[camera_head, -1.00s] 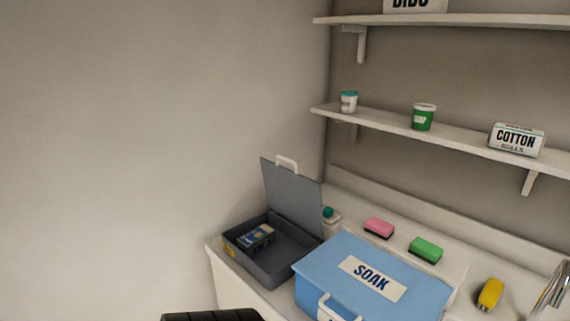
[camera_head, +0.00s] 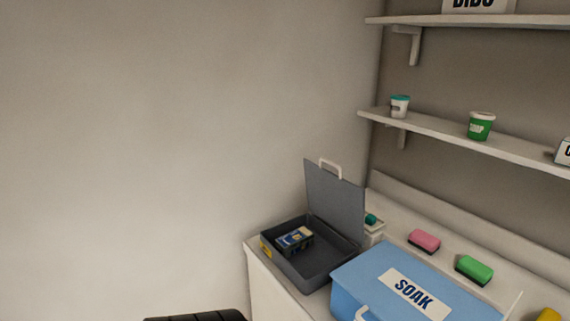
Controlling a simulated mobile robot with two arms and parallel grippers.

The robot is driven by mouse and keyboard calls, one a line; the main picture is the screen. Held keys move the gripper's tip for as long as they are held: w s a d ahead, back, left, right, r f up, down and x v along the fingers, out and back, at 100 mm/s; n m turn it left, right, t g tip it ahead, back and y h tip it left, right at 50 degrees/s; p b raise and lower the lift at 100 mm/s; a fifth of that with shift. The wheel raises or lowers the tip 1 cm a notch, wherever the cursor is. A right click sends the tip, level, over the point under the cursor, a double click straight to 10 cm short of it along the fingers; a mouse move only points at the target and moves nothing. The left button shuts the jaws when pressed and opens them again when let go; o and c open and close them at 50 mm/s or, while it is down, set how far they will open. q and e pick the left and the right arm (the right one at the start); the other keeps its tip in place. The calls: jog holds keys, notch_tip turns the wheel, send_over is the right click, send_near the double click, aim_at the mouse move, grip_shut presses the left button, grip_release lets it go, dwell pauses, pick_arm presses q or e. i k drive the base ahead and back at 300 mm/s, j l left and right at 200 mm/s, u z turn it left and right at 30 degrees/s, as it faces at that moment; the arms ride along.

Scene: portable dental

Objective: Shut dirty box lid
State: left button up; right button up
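A dark grey box (camera_head: 305,283) stands on the counter with its lid (camera_head: 335,203) raised upright at the back. The lid has a white handle (camera_head: 330,165) on its top edge. A small blue and yellow packet (camera_head: 295,238) lies inside the box, and a yellow label shows on the box's left outer side. Neither gripper's fingers can be seen. Only a black part of my own body shows at the bottom edge.
A blue box marked SOAK (camera_head: 380,268) stands right of the grey box, close to it. A pink sponge (camera_head: 425,240), a green sponge (camera_head: 474,269) and a small white container (camera_head: 374,232) are behind. Shelves (camera_head: 450,129) hang above. A bare wall is at left.

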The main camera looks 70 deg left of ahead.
aim_at(340, 202)
jog(key=i+j+u, duration=0.1)
jog(key=u, duration=1.75)
